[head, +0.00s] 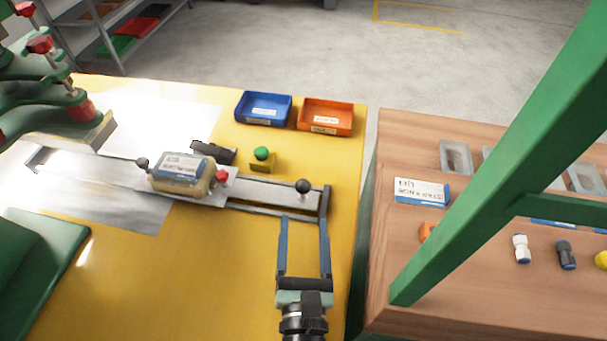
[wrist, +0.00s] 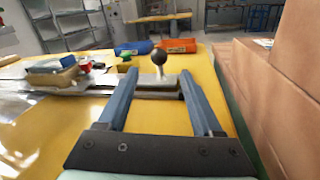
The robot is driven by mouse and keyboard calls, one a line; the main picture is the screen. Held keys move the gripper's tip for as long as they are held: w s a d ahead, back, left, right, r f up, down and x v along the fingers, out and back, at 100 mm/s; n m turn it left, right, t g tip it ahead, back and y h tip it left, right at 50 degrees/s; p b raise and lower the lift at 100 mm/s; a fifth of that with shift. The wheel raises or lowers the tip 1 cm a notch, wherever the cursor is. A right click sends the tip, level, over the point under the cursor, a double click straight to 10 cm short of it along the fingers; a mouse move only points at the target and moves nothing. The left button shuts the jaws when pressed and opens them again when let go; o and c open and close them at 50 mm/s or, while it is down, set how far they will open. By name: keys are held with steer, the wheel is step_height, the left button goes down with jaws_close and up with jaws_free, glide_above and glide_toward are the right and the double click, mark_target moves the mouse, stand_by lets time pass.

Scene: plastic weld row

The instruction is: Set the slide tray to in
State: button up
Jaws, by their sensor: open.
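The slide tray (head: 221,195) is a pale metal plate on a long rail, near the middle of the rail's length. It carries a beige block with a blue and white label (head: 181,173). A black ball knob (head: 303,186) stands near the rail's right end; in the wrist view the knob (wrist: 159,60) appears between and beyond my fingertips. My gripper (head: 304,220) is open and empty, its two blue fingers pointing at the knob from the near side. It also shows in the wrist view (wrist: 158,75). The fingers seem not to touch the knob.
A green press with red knobs (head: 45,95) overhangs the rail's left end. A green button on a yellow box (head: 262,158) stands behind the rail. Blue (head: 263,108) and orange (head: 325,115) bins are at the back. A green post (head: 470,185) crosses the wooden table at right.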

steer(key=w+p, duration=0.1)
steer(key=w, duration=1.1)
steer(key=shift+w+r, duration=0.15)
steer(key=shift+w, duration=0.2)
jaws_close()
stand_by(0.9)
